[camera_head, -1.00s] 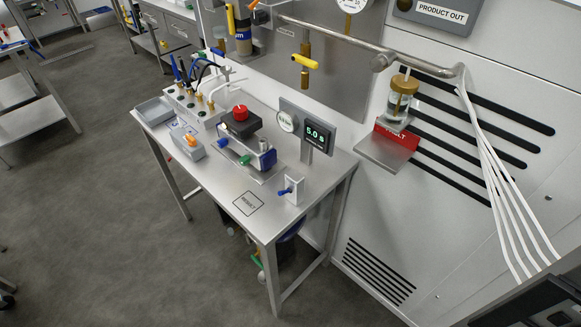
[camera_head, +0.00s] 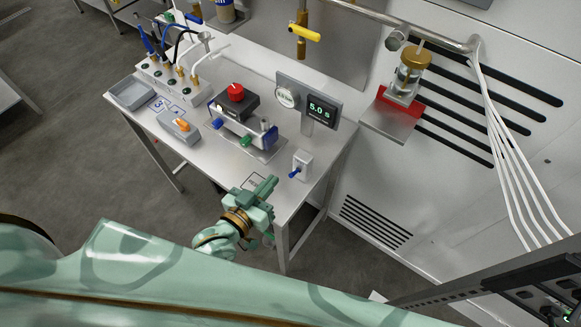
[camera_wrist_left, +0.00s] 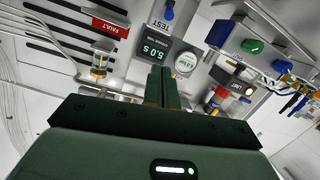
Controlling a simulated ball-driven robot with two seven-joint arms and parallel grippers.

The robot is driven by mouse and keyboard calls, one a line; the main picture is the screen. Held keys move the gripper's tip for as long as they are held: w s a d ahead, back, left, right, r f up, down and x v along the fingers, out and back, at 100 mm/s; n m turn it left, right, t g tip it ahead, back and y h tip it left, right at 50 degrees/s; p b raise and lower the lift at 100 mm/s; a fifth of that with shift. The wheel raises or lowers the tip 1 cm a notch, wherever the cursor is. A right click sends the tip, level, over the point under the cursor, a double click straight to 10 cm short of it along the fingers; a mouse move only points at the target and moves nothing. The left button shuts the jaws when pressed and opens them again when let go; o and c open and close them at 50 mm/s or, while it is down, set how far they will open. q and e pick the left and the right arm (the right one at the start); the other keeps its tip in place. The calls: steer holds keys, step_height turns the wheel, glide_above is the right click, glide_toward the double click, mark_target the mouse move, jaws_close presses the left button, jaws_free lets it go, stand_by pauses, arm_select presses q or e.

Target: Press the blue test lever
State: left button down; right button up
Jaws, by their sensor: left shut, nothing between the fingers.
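The blue test lever (camera_head: 294,173) sticks out to the left from a small white box (camera_head: 304,162) near the front right of the metal table. In the left wrist view the blue lever (camera_wrist_left: 170,10) is at the top edge, beside the word TEST. My left gripper (camera_head: 272,183) is shut and empty, over the table's front edge. It is a short way left of and below the lever in the head view, and apart from it. Its closed fingers (camera_wrist_left: 158,86) show in the left wrist view. My right gripper is not in view.
A 5.0 s display (camera_head: 321,110) and a round gauge (camera_head: 287,97) stand behind the lever. Left of it is a device with a red knob (camera_head: 235,91), a green knob (camera_head: 247,140) and blue handles.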

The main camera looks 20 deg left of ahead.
mark_target(297, 159)
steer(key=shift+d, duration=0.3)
arm_select(q)
steer(key=w+d+f, duration=0.1)
steer(key=w, duration=0.1)
steer(key=w+d+f+b, duration=0.1)
steer(key=w, duration=0.2)
steer(key=w+d+f, duration=0.1)
steer(key=w+f, duration=0.1)
steer(key=w, duration=0.1)
steer(key=shift+w, duration=0.15)
steer(key=shift+s+f+b, duration=0.35)
steer(key=shift+s+f, duration=0.1)
steer(key=shift+f, duration=0.1)
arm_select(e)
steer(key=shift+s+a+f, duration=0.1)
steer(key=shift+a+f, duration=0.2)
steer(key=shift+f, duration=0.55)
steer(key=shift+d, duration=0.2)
